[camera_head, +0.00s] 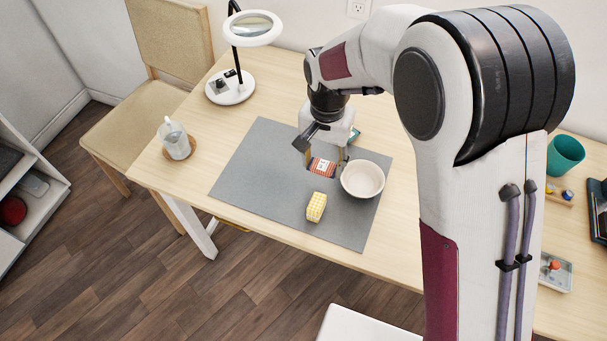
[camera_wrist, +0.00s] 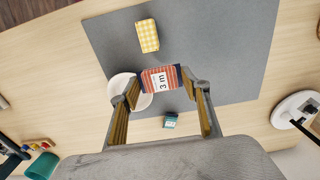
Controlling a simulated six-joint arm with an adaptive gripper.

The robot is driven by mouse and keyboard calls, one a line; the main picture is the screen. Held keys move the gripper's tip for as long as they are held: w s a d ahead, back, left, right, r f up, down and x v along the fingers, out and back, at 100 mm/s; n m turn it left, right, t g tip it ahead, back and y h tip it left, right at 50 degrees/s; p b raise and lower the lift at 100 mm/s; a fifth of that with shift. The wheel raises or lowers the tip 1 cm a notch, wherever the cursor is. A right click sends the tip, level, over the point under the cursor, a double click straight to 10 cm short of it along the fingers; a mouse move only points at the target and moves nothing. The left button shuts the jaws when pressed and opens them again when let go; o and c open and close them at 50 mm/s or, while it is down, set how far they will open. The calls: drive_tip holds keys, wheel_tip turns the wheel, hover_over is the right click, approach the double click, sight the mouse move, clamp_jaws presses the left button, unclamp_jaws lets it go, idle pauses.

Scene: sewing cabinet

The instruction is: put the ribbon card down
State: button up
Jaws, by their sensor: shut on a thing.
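The ribbon card (camera_head: 322,167) is red-orange with a white label; in the wrist view the card (camera_wrist: 161,79) shows "3 m" on it. My gripper (camera_head: 326,160) points down over the grey mat (camera_head: 270,160). In the wrist view, the fingers of my gripper (camera_wrist: 160,86) are at both ends of the card and shut on it. The card is over the mat, left of the white bowl; I cannot tell how much gap lies beneath it. In the wrist view the card and a finger hide part of the bowl.
The white bowl (camera_head: 362,180) stands on the mat's right side. A yellow checked block (camera_head: 316,207) lies nearer the front edge. A small teal item (camera_wrist: 170,120) lies behind the card. A magnifier lamp (camera_head: 232,85) and a glass jug (camera_head: 174,138) stand left. The mat's left part is clear.

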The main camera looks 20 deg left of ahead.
hover_over(321, 185)
drive_tip(key=s, duration=0.2)
drive_tip(key=shift+d+f, duration=0.2)
drive_tip(key=shift+f, duration=1.35)
drive_tip(key=shift+d+f, duration=0.15)
drive_tip(key=shift+f, duration=1.4)
drive_tip(key=shift+f, duration=1.9)
drive_tip(key=shift+f, duration=0.15)
drive_tip(key=o, duration=0.8)
drive_tip(key=shift+o, duration=0.2)
drive_tip(key=shift+r, duration=0.2)
drive_tip(key=shift+r, duration=6)
